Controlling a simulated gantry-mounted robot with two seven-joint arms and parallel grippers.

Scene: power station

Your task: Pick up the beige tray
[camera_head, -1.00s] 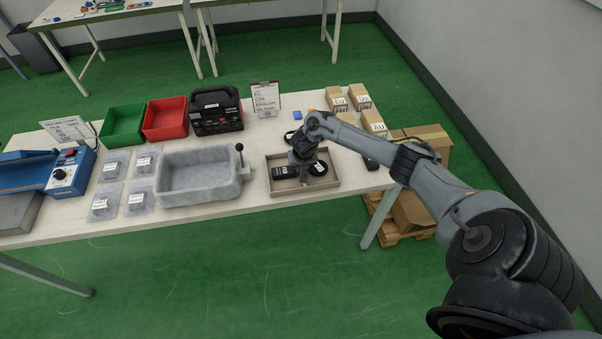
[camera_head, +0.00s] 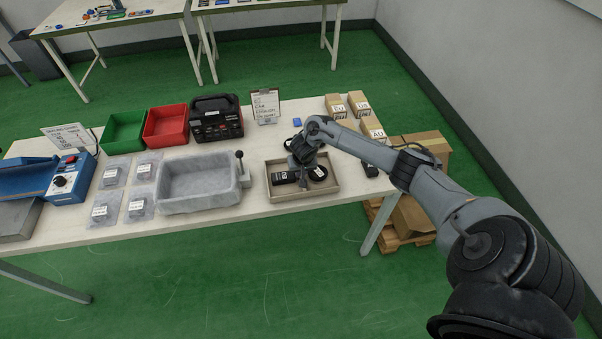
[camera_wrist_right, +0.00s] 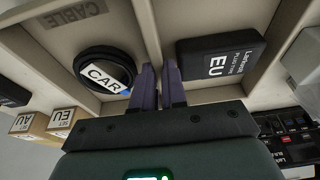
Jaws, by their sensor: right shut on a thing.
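The beige tray (camera_head: 308,195) lies on the table near its front edge, right of the grey basin. In it are a black box labelled EU (camera_wrist_right: 222,58) and a round black item labelled CAR (camera_wrist_right: 103,75). My right gripper (camera_head: 303,183) reaches down into the tray between them. In the right wrist view its two fingertips (camera_wrist_right: 160,72) are close together at the tray's middle divider (camera_wrist_right: 146,30), shut on it. The exact contact is partly hidden by the fingers. The tray appears level on the table. My left gripper is not in view.
The grey basin (camera_head: 198,207) with a lever stands left of the tray. A black device (camera_head: 216,120), a red bin (camera_head: 166,127) and a sign (camera_head: 265,106) are behind. Small cartons (camera_head: 372,131) stand at the right; larger boxes (camera_head: 425,145) are on a floor pallet.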

